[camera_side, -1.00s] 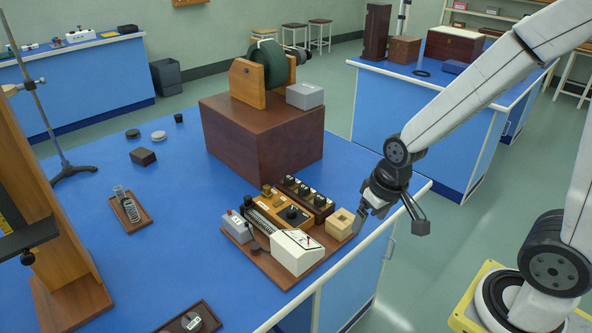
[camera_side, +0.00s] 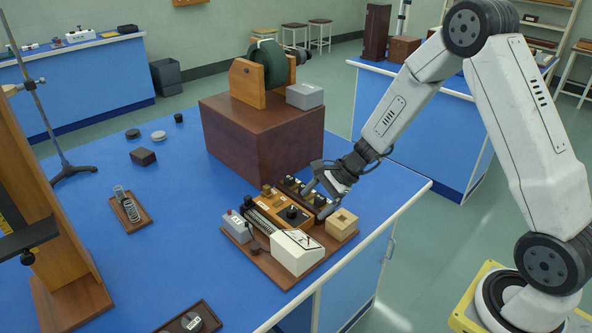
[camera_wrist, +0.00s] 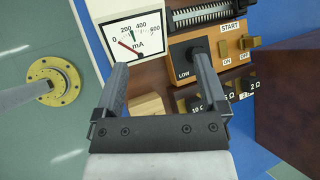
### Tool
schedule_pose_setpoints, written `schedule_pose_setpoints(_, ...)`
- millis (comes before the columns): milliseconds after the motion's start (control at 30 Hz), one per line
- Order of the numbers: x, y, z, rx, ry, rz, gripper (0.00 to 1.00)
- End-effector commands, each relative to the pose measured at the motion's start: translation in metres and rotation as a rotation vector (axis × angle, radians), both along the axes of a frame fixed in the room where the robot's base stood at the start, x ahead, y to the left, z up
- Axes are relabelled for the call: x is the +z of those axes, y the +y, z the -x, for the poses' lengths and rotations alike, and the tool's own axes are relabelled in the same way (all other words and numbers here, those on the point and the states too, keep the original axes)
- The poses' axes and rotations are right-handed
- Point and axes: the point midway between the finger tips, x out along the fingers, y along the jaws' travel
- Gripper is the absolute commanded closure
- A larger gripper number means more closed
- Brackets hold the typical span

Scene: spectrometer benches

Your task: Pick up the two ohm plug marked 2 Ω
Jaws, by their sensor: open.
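The plug marked 2 Ω (camera_wrist: 244,84) sits in a dark wooden plug box at the right of the wrist view, beyond my right finger. The plugs marked 5 Ω (camera_wrist: 227,92) and 10 Ω (camera_wrist: 196,106) stand in the same row, nearer that finger. In the side view the plug box (camera_side: 291,185) is partly hidden behind my gripper (camera_side: 317,194). My gripper also shows in the wrist view (camera_wrist: 161,66), its two fingers wide apart with nothing held. It hovers above the apparatus board.
A milliammeter (camera_side: 297,251), a control panel with a black knob (camera_side: 292,214) and a square wooden block with a hole (camera_side: 341,224) crowd the same board. A large brown box (camera_side: 262,145) stands behind.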

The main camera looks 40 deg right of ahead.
Motion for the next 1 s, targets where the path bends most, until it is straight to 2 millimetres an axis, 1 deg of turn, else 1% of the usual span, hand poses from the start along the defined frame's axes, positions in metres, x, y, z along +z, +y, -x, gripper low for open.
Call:
schedule_pose_setpoints(100,-0.010,-0.014,-0.024,-0.162,0.008,-0.113,0.08)
schedule_pose_setpoints(267,-0.021,-0.037,-0.056,-0.379,0.002,-0.265,0.08)
schedule_pose_setpoints(400,-0.031,-0.063,-0.081,-0.564,-0.017,-0.397,0.08)
schedule_pose_setpoints(500,-0.038,-0.083,-0.095,-0.683,-0.037,-0.484,0.08)
schedule_pose_setpoints(600,-0.044,-0.101,-0.105,-0.778,-0.056,-0.554,0.08)
schedule_pose_setpoints(733,-0.049,-0.116,-0.113,-0.855,-0.076,-0.611,0.08)
schedule_pose_setpoints(833,-0.050,-0.122,-0.115,-0.883,-0.083,-0.631,0.08)
schedule_pose_setpoints(1000,-0.050,-0.123,-0.116,-0.889,-0.086,-0.636,0.08)
